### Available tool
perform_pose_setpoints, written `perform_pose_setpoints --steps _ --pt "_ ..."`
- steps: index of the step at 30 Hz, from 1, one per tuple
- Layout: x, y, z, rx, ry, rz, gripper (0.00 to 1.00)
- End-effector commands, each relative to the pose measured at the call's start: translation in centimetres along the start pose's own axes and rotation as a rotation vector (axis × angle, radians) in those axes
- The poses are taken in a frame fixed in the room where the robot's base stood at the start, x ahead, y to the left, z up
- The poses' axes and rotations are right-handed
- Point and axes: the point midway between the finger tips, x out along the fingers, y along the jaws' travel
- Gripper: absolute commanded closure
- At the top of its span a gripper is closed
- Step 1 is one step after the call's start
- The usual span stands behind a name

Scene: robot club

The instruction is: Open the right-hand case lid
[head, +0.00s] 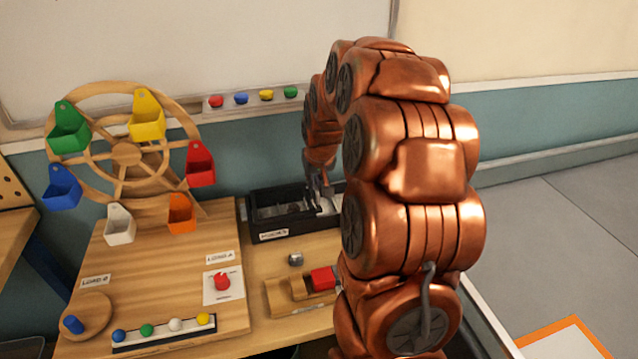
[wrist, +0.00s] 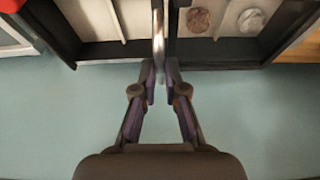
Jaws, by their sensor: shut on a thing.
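A black case (head: 256,228) with a white label on its front stands at the back of the table in the head view. In the wrist view two dark-framed sections lie side by side, a left one (wrist: 68,30) and a right one (wrist: 222,54). A thin upright silvery bar (wrist: 158,32) runs between them. My gripper (wrist: 160,80) is shut on the lower end of this bar. In the head view my gripper (head: 319,196) is at the case's right part. My arm hides the case's right end, and I cannot tell how the right-hand lid stands.
Two round pieces, one brown (wrist: 198,19), lie in the right section. A small grey piece (head: 296,258) and a wooden holder with a red block (head: 322,278) are in front of the case. A toy wheel (head: 126,153) with coloured buckets stands left.

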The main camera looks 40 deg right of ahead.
Motion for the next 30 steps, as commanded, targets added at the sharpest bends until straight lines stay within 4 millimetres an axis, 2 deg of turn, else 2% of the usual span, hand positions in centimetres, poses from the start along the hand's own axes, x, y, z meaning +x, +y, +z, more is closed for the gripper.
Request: perform_pose_setpoints --steps 11,12,19,30 --pt "0.03 0.08 0.15 0.008 -0.004 0.002 1.0" --pt "0.03 0.07 0.15 0.008 -0.004 0.002 0.87" --pt "0.01 0.08 0.09 0.007 -0.002 0.002 0.64" --pt "-0.4 0.08 0.0 0.007 0.001 0.002 0.64"
